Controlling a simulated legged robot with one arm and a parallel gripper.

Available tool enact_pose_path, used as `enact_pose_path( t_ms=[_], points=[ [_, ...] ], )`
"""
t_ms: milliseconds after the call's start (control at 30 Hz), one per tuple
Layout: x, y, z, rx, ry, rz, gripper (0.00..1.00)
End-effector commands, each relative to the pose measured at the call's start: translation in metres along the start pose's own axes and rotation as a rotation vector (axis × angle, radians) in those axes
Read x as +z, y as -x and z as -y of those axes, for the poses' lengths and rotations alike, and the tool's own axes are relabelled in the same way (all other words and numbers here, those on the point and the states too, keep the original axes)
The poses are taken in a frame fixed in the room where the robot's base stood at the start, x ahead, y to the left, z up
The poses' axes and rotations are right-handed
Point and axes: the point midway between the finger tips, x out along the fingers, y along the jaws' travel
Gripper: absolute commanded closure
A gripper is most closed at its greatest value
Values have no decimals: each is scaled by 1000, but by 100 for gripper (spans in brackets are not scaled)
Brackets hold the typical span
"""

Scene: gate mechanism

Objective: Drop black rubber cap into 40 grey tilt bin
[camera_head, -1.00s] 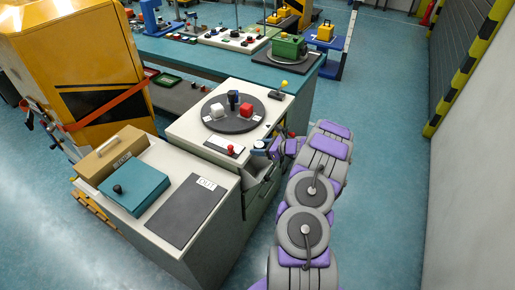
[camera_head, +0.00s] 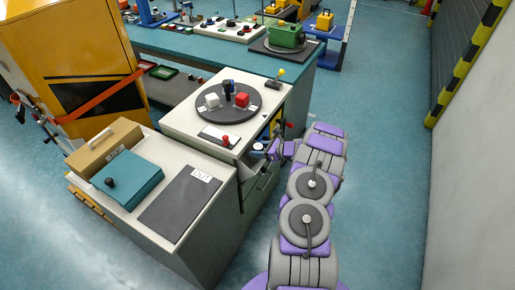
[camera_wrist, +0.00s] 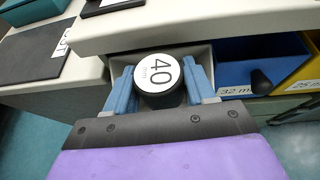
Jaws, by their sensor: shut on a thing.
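My gripper (camera_wrist: 160,88) has blue fingers shut on the black rubber cap (camera_wrist: 158,98), one finger on each side. The cap's round white top label reads 40 mm and faces the wrist camera. A grey bin (camera_wrist: 203,54) stands open under the counter edge, and the cap is at its mouth, covering much of it. I cannot tell how deep the cap sits.
Right of the grey bin are a blue bin (camera_wrist: 240,52) labelled 32 mm, with a black knob (camera_wrist: 261,81), and a yellow bin (camera_wrist: 305,72). The counter edge (camera_wrist: 200,22) overhangs them. A round dark turntable (camera_head: 230,105) with blocks stands on top. Floor is free on the right.

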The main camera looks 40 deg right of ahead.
Motion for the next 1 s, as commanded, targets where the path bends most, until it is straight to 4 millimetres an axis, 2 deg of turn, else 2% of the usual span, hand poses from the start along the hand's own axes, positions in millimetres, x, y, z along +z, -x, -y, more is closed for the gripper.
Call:
enact_pose_path(
  t_ms=[267,300,600,867,1000],
  points=[
    [2,-2,-5,-1,4,-1,75],
    [2,-2,-5,-1,4,-1,45],
    [-2,-1,0,0,0,0,16],
    [-1,0,-1,0,0,0,16],
    [1,10,-2,-2,1,0,16]
  ],
)
